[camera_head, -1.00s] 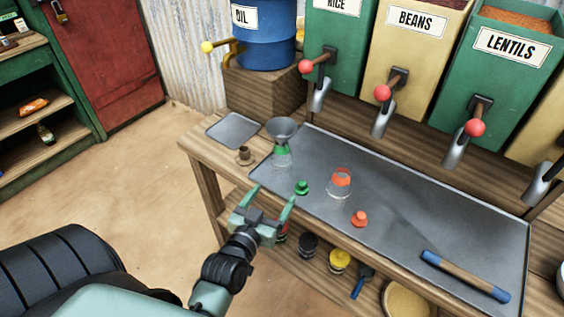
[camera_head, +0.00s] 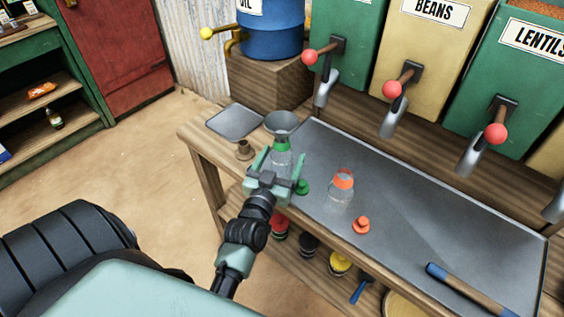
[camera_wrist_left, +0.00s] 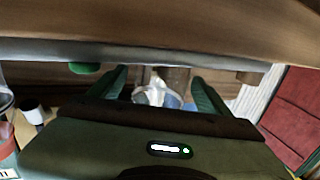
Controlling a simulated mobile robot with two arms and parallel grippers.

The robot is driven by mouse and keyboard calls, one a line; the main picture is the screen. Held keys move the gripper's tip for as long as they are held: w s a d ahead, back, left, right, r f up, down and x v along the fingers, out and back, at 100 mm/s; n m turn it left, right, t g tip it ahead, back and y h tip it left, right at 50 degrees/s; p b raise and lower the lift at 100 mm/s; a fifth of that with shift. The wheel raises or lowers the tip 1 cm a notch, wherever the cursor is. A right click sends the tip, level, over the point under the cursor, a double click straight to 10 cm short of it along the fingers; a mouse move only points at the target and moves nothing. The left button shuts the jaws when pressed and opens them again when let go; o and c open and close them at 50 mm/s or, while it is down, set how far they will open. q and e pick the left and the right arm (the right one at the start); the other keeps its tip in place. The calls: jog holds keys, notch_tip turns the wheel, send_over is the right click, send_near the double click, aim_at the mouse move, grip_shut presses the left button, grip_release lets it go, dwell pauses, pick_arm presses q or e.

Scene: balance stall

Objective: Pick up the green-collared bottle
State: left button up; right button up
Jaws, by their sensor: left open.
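The green-collared bottle (camera_head: 281,142) is clear, with a grey funnel (camera_head: 282,122) in its mouth, and stands upright at the tray's left end. My left gripper (camera_head: 281,157) is open, its two fingers pointing at the bottle from the front. In the head view the fingertips appear on either side of the bottle's body, and the gripper hides its lower part. In the left wrist view a clear, pale shape, likely the bottle (camera_wrist_left: 157,92), shows between the open fingers (camera_wrist_left: 159,78). I cannot tell whether the fingers touch it. My right gripper is not in view.
A green stopper (camera_head: 302,187) sits just right of the gripper. A clear bottle with an orange collar (camera_head: 343,180) and an orange stopper (camera_head: 361,225) stand farther right. Dispenser spouts (camera_head: 393,122) hang behind the metal tray (camera_head: 420,210).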

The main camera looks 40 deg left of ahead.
pick_arm(q)
jog(key=shift+x, duration=1.1)
jog(key=c, duration=1.5)
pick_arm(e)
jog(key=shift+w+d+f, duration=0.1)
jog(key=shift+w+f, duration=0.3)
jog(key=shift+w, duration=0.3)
pick_arm(q)
jog(key=shift+c, duration=0.2)
